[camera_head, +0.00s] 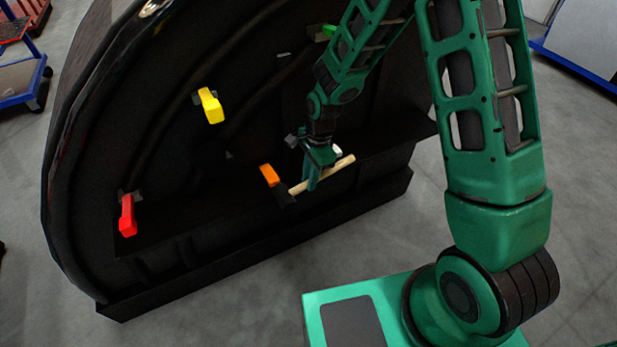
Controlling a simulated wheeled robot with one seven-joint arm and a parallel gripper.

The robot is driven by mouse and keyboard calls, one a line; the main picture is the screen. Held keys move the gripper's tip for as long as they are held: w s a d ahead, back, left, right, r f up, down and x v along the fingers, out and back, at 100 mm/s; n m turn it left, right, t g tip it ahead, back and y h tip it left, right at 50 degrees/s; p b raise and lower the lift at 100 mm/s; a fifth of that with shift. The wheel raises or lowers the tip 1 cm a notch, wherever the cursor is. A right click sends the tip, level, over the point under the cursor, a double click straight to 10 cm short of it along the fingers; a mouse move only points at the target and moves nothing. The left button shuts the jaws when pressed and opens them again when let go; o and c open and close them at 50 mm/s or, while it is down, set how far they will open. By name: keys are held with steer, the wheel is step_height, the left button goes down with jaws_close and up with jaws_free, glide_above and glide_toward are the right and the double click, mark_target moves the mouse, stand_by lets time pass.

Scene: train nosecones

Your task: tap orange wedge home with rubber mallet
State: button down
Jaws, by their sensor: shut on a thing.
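The orange wedge (270,175) sits at the lower middle of the black nosecone (180,222). The mallet has a pale wooden handle (336,173) and a black head (286,200) at the handle's left end. My gripper (311,184) is shut on the handle, near its middle. The mallet head is just below and to the right of the orange wedge in the picture. I cannot tell whether head and wedge touch. The wedge's seat is hard to make out against the dark surface.
A red wedge (127,215) is at the nosecone's lower left, a yellow wedge (211,106) higher up, and a green wedge (328,31) near the top, partly behind my arm. A ledge (212,215) runs along the nosecone's lower part. Grey floor in front is clear. A blue cart (22,80) stands far left.

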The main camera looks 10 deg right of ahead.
steer(key=shift+w+a, duration=0.2)
steer(key=shift+w, duration=0.5)
stand_by(0.3)
steer(key=shift+s+d+r, duration=0.1)
steer(key=shift+s+r, duration=0.25)
steer(key=shift+r, duration=0.85)
steer(key=shift+s+d+r, duration=0.1)
steer(key=shift+s+r, duration=0.2)
steer(key=shift+r, duration=0.85)
steer(key=shift+s+d+r, duration=0.1)
steer(key=shift+s+r, duration=0.25)
steer(key=shift+r, duration=0.85)
